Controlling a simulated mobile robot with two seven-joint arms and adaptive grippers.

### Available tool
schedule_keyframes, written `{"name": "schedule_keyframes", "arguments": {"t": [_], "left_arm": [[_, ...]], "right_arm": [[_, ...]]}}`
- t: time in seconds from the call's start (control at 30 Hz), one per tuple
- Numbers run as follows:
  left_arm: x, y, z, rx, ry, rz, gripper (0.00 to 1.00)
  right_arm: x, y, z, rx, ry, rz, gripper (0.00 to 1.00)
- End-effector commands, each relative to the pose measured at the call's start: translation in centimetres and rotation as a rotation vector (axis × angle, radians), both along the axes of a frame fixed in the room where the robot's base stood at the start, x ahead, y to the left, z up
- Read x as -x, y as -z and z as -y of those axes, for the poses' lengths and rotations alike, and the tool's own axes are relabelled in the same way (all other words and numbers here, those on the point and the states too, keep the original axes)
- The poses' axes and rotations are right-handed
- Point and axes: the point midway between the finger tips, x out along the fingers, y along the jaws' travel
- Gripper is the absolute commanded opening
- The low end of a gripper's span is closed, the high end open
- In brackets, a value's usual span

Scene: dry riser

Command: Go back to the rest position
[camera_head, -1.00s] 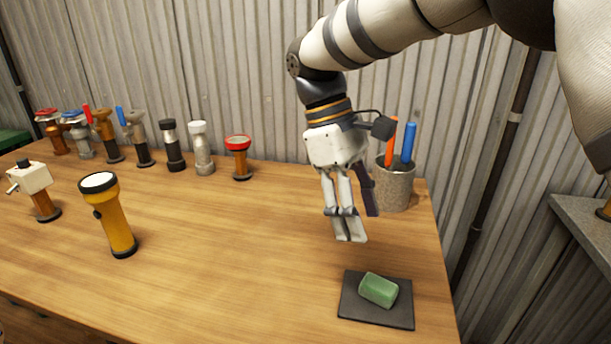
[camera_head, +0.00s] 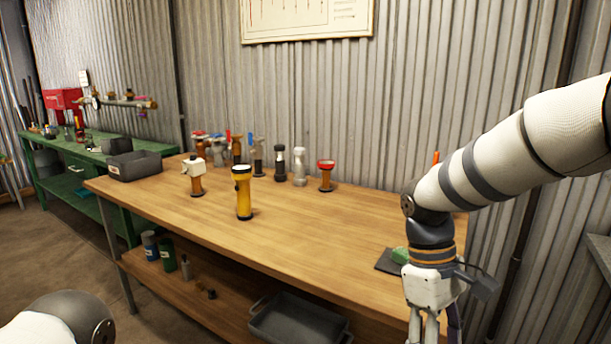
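My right gripper (camera_head: 432,325) hangs down at the lower right, in front of the wooden table's (camera_head: 300,225) right end. Its fingertips are cut off by the bottom edge, so I cannot tell whether it is open or shut. My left arm shows only as a rounded link at the lower left corner; its gripper is out of view. A green block (camera_head: 400,255) lies on a dark mat (camera_head: 386,263), partly hidden behind my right arm. A yellow flashlight (camera_head: 243,195) stands upright on the table.
Several valves and fittings line the table's back, including a red-topped one (camera_head: 326,174). A white-headed fitting (camera_head: 194,174) stands left. A grey bin (camera_head: 134,165) sits at the left end. Below, a shelf holds a dark tray (camera_head: 298,322). A green bench (camera_head: 85,190) stands far left.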

Motion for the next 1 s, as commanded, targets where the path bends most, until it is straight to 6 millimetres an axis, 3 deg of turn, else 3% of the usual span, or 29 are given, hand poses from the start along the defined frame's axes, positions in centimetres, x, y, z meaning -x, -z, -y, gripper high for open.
{"name": "schedule_keyframes", "arguments": {"t": [0.03,0.17,0.23,0.33,0.4,0.5,0.6,1.0], "left_arm": [[-0.4,-0.2,0.0,-0.001,0.000,0.013,0.58],[-0.9,-0.6,0.0,0.000,0.000,0.031,0.58],[-1.2,-0.9,0.0,0.000,0.000,0.039,0.58],[-1.5,-1.3,0.0,0.000,0.000,0.052,0.58],[-1.8,-1.6,0.0,0.001,-0.001,0.061,0.58],[-2.0,-1.8,0.0,0.000,-0.001,0.071,0.58],[-2.1,-1.9,0.0,0.000,-0.001,0.075,0.58],[-2.1,-1.9,0.0,0.000,-0.002,0.073,0.58]], "right_arm": [[1.6,3.7,-0.3,-0.027,0.025,-0.011,0.49],[7.5,13.4,-1.4,-0.101,0.140,-0.005,0.49],[12.4,18.1,-1.7,-0.125,0.233,0.003,0.49],[20.8,22.7,-1.2,-0.119,0.393,0.030,0.49],[26.1,23.9,-0.2,-0.088,0.491,0.058,0.49],[31.3,23.8,1.3,-0.034,0.581,0.103,0.49],[34.0,23.1,2.4,0.004,0.623,0.133,0.49],[34.7,22.9,2.8,0.015,0.636,0.152,0.49]]}}
